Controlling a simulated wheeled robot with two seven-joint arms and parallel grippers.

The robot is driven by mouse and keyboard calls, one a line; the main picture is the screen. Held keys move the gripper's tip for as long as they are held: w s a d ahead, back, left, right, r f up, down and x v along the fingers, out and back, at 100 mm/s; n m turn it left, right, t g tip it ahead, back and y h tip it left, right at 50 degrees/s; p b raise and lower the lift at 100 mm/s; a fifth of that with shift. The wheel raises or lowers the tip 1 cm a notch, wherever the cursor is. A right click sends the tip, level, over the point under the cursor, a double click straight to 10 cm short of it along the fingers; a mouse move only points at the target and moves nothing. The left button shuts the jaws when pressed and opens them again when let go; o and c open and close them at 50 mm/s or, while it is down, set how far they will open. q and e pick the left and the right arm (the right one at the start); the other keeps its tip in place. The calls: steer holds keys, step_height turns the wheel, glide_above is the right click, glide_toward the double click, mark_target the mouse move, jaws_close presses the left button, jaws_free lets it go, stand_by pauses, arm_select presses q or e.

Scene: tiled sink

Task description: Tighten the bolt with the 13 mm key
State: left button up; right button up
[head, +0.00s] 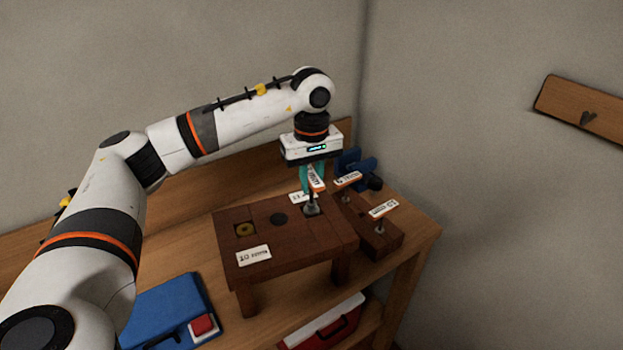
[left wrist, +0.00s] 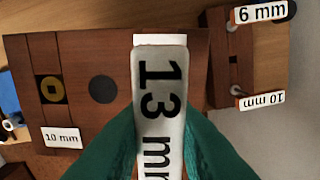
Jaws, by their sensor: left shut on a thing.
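My left gripper (head: 312,182) points down with its teal fingers shut on the 13 mm key (head: 317,177). In the left wrist view the 13 mm label (left wrist: 160,95) lies between the two teal fingers (left wrist: 160,135). The bolt under the key is hidden, so I cannot tell how they engage. A 10 mm label (head: 254,256) sits by a brass-coloured round fitting (head: 245,230) at the block's left. My right gripper is out of view.
A small wooden rack (head: 375,235) right of the block holds the 6 mm key (head: 347,179) and 10 mm key (head: 383,208). A blue object (head: 352,162) stands behind. A blue case (head: 170,308) lies front left, a red box (head: 325,325) below. Walls close the back.

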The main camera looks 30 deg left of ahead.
arm_select(q)
steer(key=m, duration=0.3)
steer(key=shift+m+b, duration=0.3)
steer(key=shift+b, duration=0.1)
steer(key=m, duration=0.2)
steer(key=shift+r+m, duration=0.1)
steer(key=shift+m, duration=0.2)
steer(key=o, duration=1)
steer(key=shift+r+p, duration=2.3)
steer(key=shift+r, duration=1.2)
